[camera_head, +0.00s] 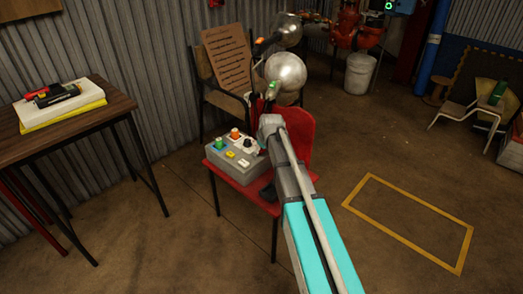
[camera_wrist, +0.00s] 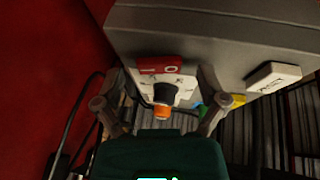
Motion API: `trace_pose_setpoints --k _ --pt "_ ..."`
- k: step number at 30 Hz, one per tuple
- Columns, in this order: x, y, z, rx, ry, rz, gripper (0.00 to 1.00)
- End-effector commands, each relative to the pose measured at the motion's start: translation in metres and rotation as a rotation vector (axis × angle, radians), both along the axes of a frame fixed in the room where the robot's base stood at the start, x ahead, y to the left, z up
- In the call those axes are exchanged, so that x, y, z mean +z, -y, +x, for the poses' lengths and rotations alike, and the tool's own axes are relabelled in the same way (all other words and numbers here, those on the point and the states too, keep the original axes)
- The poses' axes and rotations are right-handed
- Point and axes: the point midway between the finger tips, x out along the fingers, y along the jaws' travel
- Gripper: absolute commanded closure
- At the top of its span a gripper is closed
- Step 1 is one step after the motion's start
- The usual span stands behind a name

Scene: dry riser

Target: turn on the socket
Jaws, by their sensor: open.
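A grey control box (camera_head: 236,166) sits on a red chair (camera_head: 297,150) in the head view. Its top carries green, orange, yellow and white controls and a black rotary knob (camera_head: 247,143). In the wrist view the grey box (camera_wrist: 220,40) fills the top. The black knob (camera_wrist: 161,92) stands on a white plate under a red label (camera_wrist: 160,65) marked I and O. My gripper (camera_wrist: 162,84) is open, its fingers on either side of the knob with gaps showing. An orange part shows beyond the knob. In the head view my arm hides the gripper. I cannot identify a separate socket.
A white button (camera_wrist: 273,77) is to the right of the knob. A wooden table (camera_head: 60,121) with books stands left. Shiny metal spheres (camera_head: 286,71) and a brown notice board (camera_head: 230,66) are behind the chair. The floor inside the yellow outline (camera_head: 410,222) is clear.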

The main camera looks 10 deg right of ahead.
Motion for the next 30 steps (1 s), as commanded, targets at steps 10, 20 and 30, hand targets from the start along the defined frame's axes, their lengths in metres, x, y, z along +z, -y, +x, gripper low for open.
trace_pose_setpoints --k 10,20,30 --pt "0.0001 -0.0001 -0.0001 0.0 0.0 0.0 0.61" --pt "0.0001 0.0 0.0007 -0.001 -0.01 0.013 0.91" --pt "-0.0001 0.0039 0.0046 -0.001 -0.123 0.169 0.91"
